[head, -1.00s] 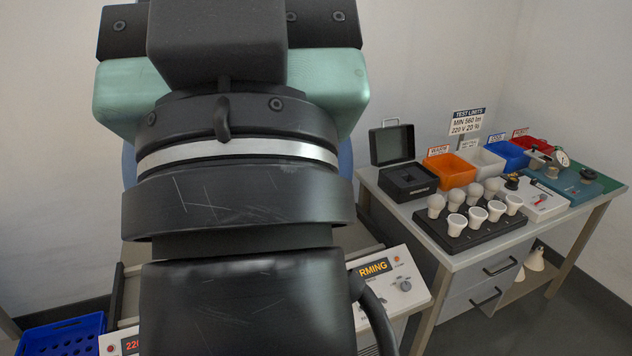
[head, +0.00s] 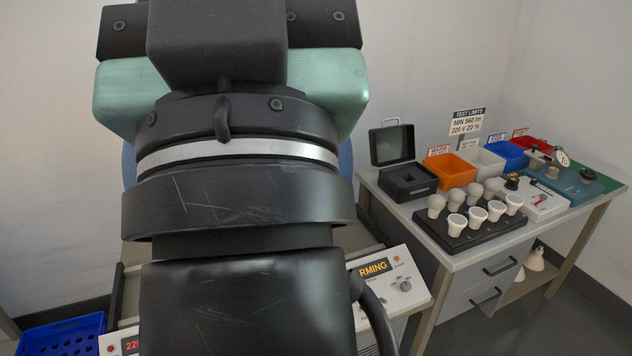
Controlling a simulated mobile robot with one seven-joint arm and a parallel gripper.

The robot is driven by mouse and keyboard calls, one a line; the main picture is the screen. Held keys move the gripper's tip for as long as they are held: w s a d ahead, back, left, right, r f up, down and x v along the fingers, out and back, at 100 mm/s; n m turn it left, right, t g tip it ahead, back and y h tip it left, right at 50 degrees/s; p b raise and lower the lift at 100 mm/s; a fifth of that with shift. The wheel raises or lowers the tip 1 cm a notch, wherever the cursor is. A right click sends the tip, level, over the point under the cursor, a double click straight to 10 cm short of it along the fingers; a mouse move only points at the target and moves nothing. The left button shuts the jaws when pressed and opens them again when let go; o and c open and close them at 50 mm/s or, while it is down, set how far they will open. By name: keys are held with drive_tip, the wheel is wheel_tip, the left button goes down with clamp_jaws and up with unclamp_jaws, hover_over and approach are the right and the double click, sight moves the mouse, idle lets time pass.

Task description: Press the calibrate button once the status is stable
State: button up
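A white instrument panel (head: 408,268) shows low in the head view, partly behind my arm. Its orange-lit display (head: 373,270) shows the letters "RMING"; the start of the word is hidden by my arm. A knob (head: 405,285) and a small red light (head: 396,258) sit to the right of the display. On the left of my arm, another part of a white panel has a red display (head: 131,345) that starts with "22". I cannot make out a calibrate button; the middle of the panel is hidden. My gripper is not in view.
A bench (head: 455,262) on the right carries a black rack (head: 470,238) of several bulbs, an open black case (head: 408,190), an orange bin (head: 450,172), a white bin, a blue bin (head: 512,154) and a red bin. A blue crate (head: 62,335) lies at lower left.

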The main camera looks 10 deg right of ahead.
drive_tip(key=shift+c, duration=0.2)
clamp_jaws()
idle(1.5)
